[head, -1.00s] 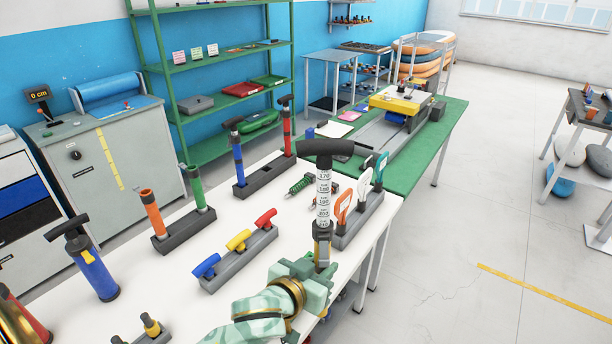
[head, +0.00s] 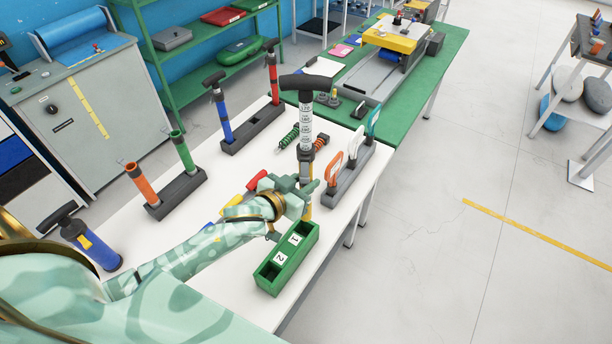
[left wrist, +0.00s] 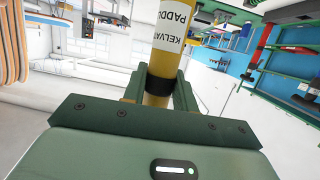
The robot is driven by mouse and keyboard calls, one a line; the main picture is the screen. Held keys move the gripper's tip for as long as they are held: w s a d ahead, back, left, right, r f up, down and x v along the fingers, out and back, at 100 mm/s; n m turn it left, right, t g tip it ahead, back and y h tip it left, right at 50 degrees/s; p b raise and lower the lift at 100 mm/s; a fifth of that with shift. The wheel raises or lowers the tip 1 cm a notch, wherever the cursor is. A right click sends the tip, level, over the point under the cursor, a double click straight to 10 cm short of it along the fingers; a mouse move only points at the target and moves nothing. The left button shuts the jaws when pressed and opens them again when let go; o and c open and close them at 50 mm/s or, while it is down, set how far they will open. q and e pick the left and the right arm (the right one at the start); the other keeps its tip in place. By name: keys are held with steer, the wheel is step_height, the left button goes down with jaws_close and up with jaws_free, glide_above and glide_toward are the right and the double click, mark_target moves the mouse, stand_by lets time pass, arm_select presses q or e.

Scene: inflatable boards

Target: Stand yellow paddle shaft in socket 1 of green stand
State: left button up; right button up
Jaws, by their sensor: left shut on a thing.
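My left gripper (head: 306,188) is shut on the yellow paddle shaft (left wrist: 168,42). In the head view the shaft (head: 306,128) stands close to upright, with a white marked sleeve and a black T-shaped grip on top. Its yellow lower end shows just below the gripper. The green stand (head: 297,266) lies at the front edge of the white table, with labels 1 and 2. Label 1 is at the far end, nearer the shaft. The shaft's lower end appears above or behind that far end; I cannot tell whether it touches. My right gripper is not in view.
A grey rack with orange, white and teal handles (head: 349,172) stands close right of the shaft. Dark racks hold red and blue pumps (head: 253,130) and orange and green tubes (head: 178,190) to the left. A blue pump (head: 92,245) stands at front left.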

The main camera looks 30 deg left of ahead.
arm_select(q)
steer(key=f+b, duration=0.1)
steer(key=f, duration=0.1)
steer(key=f+b, duration=0.2)
steer(key=f, duration=0.1)
steer(key=shift+a+f, duration=0.3)
steer(key=shift+a, duration=0.1)
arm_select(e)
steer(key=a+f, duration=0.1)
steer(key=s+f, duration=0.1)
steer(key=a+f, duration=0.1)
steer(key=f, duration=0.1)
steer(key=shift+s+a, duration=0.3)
arm_select(q)
steer(key=shift+w, duration=0.1)
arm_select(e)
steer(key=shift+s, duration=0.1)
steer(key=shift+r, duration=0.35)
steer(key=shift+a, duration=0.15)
arm_select(q)
steer(key=shift+p, duration=0.8)
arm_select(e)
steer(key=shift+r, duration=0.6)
